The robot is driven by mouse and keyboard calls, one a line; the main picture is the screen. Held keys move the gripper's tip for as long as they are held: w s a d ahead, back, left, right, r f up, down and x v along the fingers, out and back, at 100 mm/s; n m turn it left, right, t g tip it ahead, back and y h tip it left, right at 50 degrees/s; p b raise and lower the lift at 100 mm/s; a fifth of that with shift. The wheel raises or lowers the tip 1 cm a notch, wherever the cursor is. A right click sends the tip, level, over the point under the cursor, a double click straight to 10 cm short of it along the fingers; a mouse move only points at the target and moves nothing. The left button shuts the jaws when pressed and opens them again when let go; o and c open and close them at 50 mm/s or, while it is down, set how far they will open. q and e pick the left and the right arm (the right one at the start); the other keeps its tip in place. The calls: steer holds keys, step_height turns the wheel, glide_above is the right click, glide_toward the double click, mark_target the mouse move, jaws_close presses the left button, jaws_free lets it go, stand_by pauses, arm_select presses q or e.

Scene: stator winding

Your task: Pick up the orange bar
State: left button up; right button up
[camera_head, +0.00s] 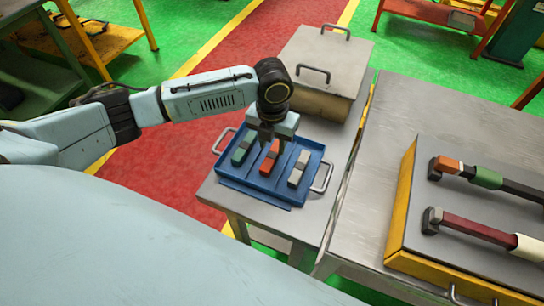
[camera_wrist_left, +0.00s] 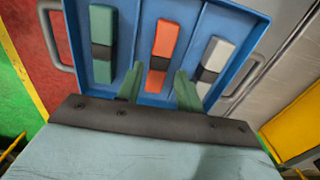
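The orange bar (camera_head: 270,156) with a dark middle band lies in the centre compartment of a blue tray (camera_head: 254,196). In the left wrist view the orange bar (camera_wrist_left: 164,40) is between a green bar (camera_wrist_left: 102,28) and a white bar (camera_wrist_left: 216,54). My left gripper (camera_head: 270,140) is above the tray, over the far part of the orange bar. In the left wrist view its two fingers (camera_wrist_left: 159,90) are apart, one on each side of the bar's near end, with no visible grip on it. My right gripper is not in view.
The tray has metal handles and stands on a small metal table (camera_head: 225,192). A beige box (camera_head: 322,60) with handles stands behind it. At right, a yellow-sided stand (camera_head: 400,205) holds bars with coloured parts.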

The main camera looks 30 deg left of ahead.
mark_target(272, 155)
arm_select(q)
step_height(272, 155, down, 4)
steer(key=shift+s+f, duration=0.1)
jaws_close()
stand_by(0.4)
